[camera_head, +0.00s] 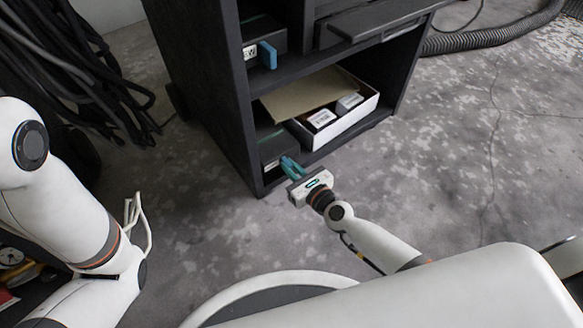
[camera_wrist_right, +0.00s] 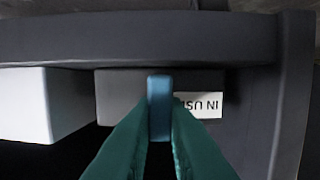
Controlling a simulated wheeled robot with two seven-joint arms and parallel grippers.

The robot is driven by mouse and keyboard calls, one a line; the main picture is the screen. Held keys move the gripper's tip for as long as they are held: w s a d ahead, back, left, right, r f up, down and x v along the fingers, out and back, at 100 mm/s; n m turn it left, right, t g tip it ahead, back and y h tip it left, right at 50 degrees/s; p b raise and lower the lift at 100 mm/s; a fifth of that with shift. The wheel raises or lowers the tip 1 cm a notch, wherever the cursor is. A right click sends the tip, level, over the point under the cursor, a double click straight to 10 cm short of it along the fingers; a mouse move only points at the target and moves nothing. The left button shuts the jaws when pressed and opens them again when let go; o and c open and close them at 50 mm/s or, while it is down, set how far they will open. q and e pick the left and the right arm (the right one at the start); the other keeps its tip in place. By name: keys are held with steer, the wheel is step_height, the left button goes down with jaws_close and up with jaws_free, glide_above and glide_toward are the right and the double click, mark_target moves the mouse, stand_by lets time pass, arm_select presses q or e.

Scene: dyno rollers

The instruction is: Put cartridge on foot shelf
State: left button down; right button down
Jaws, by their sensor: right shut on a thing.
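The cartridge (camera_head: 268,138) is a dark grey box with a white label and a blue tab on its front. It is in the left part of the cabinet's low foot shelf (camera_head: 345,134). In the right wrist view, the cartridge (camera_wrist_right: 118,95) shows its front face, with the label upside down reading "IN US". My right gripper (camera_head: 290,167) is at the shelf front, its green fingers (camera_wrist_right: 160,125) shut on the blue tab. I cannot tell whether the cartridge's underside fully rests on the shelf. My left gripper is out of view.
A white carton (camera_head: 352,122) with small boxes stands right of the cartridge; it also shows in the wrist view (camera_wrist_right: 40,105). The cabinet's left wall (camera_head: 205,95) is close on the other side. Another blue-tabbed unit (camera_head: 267,54) sits on the shelf above. Black cables (camera_head: 75,70) hang at left.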

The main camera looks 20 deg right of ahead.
steer(key=shift+r, duration=0.1)
steer(key=shift+f, duration=0.2)
steer(key=c, duration=1.5)
jaws_free()
steer(key=shift+o, duration=0.2)
steer(key=shift+r, duration=0.2)
steer(key=v, duration=1.2)
